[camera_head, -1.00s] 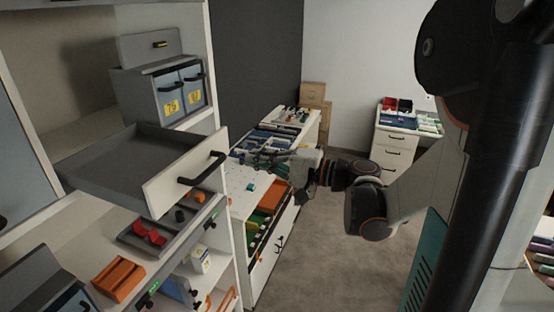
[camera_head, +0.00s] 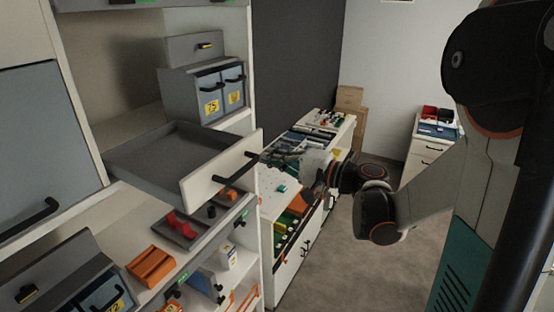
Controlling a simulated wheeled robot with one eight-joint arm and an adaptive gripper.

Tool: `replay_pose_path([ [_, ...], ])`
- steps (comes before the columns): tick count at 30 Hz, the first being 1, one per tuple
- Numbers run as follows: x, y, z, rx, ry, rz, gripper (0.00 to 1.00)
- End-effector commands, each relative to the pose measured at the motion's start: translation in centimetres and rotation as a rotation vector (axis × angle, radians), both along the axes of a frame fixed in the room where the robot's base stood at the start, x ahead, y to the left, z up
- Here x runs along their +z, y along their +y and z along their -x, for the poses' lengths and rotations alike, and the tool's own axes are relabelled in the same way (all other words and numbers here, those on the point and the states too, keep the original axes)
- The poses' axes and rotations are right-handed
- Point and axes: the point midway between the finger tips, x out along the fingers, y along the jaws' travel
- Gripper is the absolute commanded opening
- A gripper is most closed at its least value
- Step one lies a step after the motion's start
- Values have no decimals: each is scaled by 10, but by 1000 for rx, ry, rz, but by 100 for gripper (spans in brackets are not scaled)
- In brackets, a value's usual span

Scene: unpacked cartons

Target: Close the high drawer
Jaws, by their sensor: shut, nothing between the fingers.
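The high drawer is a grey tray (camera_head: 160,160) with a white front (camera_head: 205,178) and a black bar handle (camera_head: 236,168). It is pulled well out of the shelf unit at the left, and it is empty. My gripper (camera_head: 268,157) is shut and empty. In the picture its fingertips lie just right of the drawer front, near the upper end of the handle. Whether they touch it cannot be told. My wrist stretches to the right behind the gripper.
Grey boxes with yellow labels (camera_head: 213,107) stand on the shelf behind the drawer. Below it lie red and orange items (camera_head: 150,266). A low white cabinet (camera_head: 290,262) with open drawers stands beyond. Bare carpet (camera_head: 345,270) is free at the right.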

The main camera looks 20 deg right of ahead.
Motion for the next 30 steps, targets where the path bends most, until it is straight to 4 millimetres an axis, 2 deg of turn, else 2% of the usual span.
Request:
replay_pose_path([
  [5,-3,25,-31,7,0,0,0],
  [12,-3,65,-85,6,0,0,0],
  [18,-2,90,-122,4,0,0,0],
  [24,-1,105,-143,2,0,0,0],
  [30,0,109,-150,1,0,0,0],
])
